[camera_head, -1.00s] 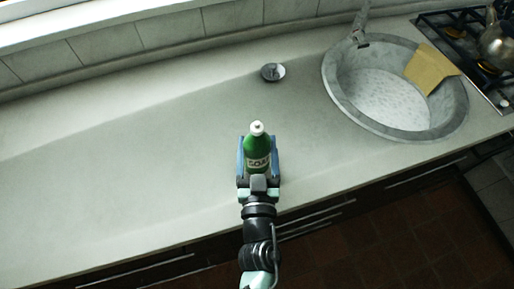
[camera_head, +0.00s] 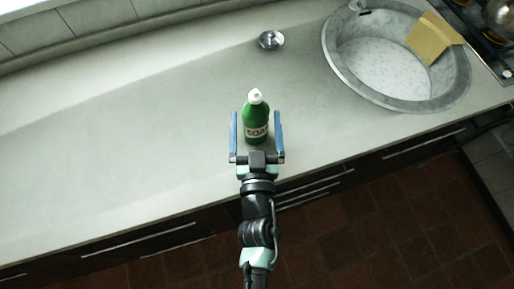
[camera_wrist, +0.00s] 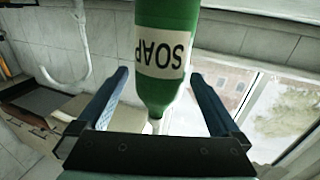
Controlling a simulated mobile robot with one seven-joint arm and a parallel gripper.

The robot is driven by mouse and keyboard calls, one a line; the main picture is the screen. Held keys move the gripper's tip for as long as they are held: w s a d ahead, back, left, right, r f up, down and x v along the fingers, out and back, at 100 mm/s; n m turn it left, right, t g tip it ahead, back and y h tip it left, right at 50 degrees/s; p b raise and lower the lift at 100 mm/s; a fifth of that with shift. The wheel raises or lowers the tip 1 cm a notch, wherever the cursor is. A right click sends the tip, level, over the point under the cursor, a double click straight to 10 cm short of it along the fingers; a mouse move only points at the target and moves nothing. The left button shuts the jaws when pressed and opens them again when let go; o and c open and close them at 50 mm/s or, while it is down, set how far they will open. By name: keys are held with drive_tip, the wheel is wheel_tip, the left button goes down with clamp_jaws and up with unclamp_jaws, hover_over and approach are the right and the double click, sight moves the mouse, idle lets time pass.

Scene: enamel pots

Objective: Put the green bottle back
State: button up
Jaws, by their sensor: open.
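The green bottle (camera_head: 256,115), with a white cap and a white SOAP label, stands on the counter (camera_head: 120,150) near its front edge. My gripper (camera_head: 256,117) is open, with one blue finger on each side of the bottle and a gap visible on both sides. In the wrist view the green bottle (camera_wrist: 166,50) appears upside down between the spread fingers of my gripper (camera_wrist: 165,85). The bottle's base is cut off at the top of that view.
A small metal bowl-like dish (camera_head: 271,40) sits behind the bottle. A round sink (camera_head: 385,68) with a tan cloth or board (camera_head: 432,38) on its rim is at the right, beside a stove (camera_head: 490,35). The counter to the left is clear.

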drive_tip(key=s+b, duration=0.1)
drive_tip(key=s, duration=0.9)
drive_tip(key=shift+s+d+b, duration=0.15)
drive_tip(key=shift+b, duration=0.15)
drive_tip(key=w+d+r+m+t+h, duration=0.15)
drive_tip(key=w+r, duration=0.25)
drive_tip(key=r, duration=0.6)
drive_tip(key=w+d+r+t+h, duration=0.15)
drive_tip(key=w+r, duration=0.25)
drive_tip(key=r, duration=0.6)
drive_tip(key=w+d+r+m+t+h, duration=0.15)
drive_tip(key=w+r, duration=0.25)
drive_tip(key=r, duration=0.5)
drive_tip(key=s+a+r+n+t+y, duration=0.1)
drive_tip(key=s+r, duration=0.1)
drive_tip(key=r, duration=0.7)
drive_tip(key=s+a+r+n+t+y+p, duration=0.1)
drive_tip(key=s+a+r+t, duration=0.1)
drive_tip(key=r, duration=0.7)
drive_tip(key=s+a+r+t+y+p, duration=0.1)
drive_tip(key=s+a+r+t+y, duration=0.1)
drive_tip(key=r, duration=0.8)
drive_tip(key=shift+s+n, duration=0.4)
drive_tip(key=shift+s, duration=0.15)
drive_tip(key=shift+r, duration=0.1)
